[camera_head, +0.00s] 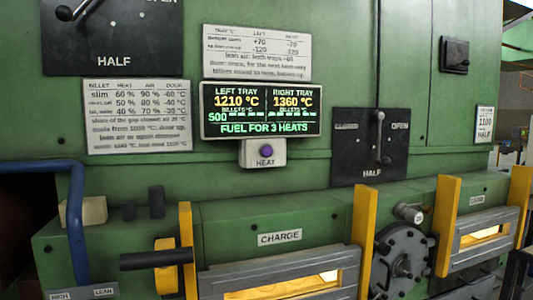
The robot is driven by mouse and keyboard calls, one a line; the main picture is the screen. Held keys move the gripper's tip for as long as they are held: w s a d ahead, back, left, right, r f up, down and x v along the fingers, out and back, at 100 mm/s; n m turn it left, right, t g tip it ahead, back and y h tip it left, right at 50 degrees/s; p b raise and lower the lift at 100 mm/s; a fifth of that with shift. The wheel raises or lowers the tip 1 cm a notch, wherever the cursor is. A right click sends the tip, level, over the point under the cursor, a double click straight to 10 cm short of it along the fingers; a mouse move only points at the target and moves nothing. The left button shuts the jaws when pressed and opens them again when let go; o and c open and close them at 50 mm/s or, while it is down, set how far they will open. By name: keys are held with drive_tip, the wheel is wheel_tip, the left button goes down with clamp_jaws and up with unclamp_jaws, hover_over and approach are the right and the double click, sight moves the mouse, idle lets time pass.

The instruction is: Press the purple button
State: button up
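The purple button (266,151) is a small round knob on a pale plate (264,163) marked HEAT. It sits on the green furnace front, just below the lit display (261,110). The display reads LEFT TRAY 1210 °C, RIGHT TRAY 1360 °C and FUEL FOR 3 HEATS. Nothing covers the button, and I cannot tell whether it is pressed in. My gripper is not in view.
A black lever plate (370,150) marked CLOSED, OPEN and HALF is right of the button. Another lever plate (130,45) is upper left. Yellow posts (364,240), a black handle (154,260), a blue rail (75,220) and the glowing CHARGE opening (285,287) stand below.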

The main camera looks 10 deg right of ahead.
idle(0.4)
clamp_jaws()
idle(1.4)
